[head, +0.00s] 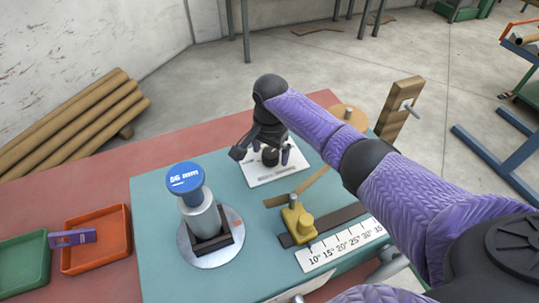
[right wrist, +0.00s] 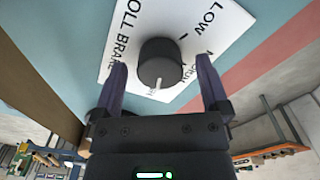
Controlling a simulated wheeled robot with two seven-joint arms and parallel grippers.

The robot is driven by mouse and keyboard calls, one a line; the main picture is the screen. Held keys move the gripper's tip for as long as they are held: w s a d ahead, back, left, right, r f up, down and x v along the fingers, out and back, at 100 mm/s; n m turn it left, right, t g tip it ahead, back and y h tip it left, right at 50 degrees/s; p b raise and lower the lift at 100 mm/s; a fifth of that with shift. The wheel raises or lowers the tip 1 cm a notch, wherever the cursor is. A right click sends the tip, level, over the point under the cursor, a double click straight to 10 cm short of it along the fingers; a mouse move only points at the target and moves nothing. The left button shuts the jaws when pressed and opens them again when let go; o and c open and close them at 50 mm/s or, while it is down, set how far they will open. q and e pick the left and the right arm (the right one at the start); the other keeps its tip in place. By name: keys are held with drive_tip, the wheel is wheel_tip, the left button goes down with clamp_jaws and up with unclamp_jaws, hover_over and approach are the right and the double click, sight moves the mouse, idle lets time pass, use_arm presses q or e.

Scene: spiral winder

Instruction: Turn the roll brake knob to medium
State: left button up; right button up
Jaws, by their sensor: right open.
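The roll brake knob (right wrist: 160,62) is a dark round knob on a white label plate (right wrist: 128,32) marked ROLL BRAKE. LOW reads at the plate's upper right, and a partly hidden word, apparently MEDIUM, runs along the knob's right side. A white pointer mark on the knob points down in the right wrist view, away from LOW; lettering near its tip is too small to read. My right gripper (right wrist: 161,66) is open, with one finger on each side of the knob and gaps visible. In the head view, my right gripper (head: 268,146) is over the plate (head: 277,172). My left gripper is out of view.
A grey cylinder with a blue 56 mm cap (head: 185,178) stands left of the plate. A yellow block (head: 297,222) sits on a dark rail behind an angle scale (head: 340,243). A wooden post (head: 398,108) rises at right. Orange (head: 122,235) and green trays lie left.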

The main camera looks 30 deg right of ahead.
drive_tip(key=shift+f, duration=0.55)
